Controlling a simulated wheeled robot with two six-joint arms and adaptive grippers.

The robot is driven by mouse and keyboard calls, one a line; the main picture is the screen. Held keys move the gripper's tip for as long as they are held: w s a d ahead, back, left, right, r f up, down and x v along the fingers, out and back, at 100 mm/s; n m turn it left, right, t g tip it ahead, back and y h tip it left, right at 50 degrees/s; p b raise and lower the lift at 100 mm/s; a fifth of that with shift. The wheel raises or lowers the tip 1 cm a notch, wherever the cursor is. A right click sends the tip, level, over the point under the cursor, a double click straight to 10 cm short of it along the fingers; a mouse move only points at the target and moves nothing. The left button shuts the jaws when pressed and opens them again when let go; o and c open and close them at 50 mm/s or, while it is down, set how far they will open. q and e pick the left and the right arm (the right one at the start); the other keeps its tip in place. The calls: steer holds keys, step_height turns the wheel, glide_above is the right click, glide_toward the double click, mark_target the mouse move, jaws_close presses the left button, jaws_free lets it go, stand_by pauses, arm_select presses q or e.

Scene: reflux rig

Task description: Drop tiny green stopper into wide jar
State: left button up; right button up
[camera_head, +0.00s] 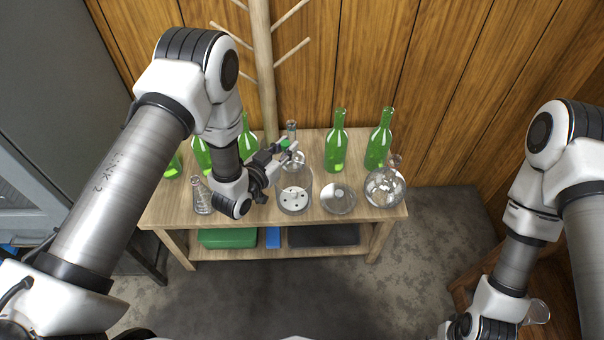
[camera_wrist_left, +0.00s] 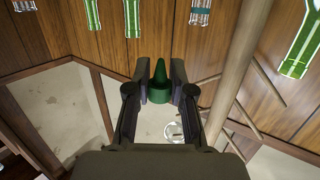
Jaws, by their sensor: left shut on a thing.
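My left gripper (camera_head: 285,151) is shut on the small green stopper (camera_head: 286,144). In the left wrist view, the dark green tapered stopper (camera_wrist_left: 159,84) sits between the two fingertips (camera_wrist_left: 160,94), narrow end away from the wrist. The wide jar (camera_head: 294,196) is a clear glass cylinder on the wooden table, its bottom pale with dark spots. The gripper holds the stopper above and behind the jar, slightly left of its middle. My right gripper (camera_head: 464,328) is partly cut off at the lower edge, away from the table; its fingers do not show clearly.
Several green bottles (camera_head: 336,150) stand along the table's back. A conical flask (camera_head: 202,198) is left of the jar; a glass dish (camera_head: 339,199) and round flask (camera_head: 385,187) are to its right. A wooden stand with pegs (camera_head: 263,70) rises behind.

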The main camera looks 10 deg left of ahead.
arm_select(q)
step_height(320, 180, down, 6)
steer(key=b, duration=0.4)
steer(key=shift+r, duration=0.15)
steer(key=o, duration=0.8)
steer(key=shift+s, duration=0.1)
steer(key=v, duration=1.2)
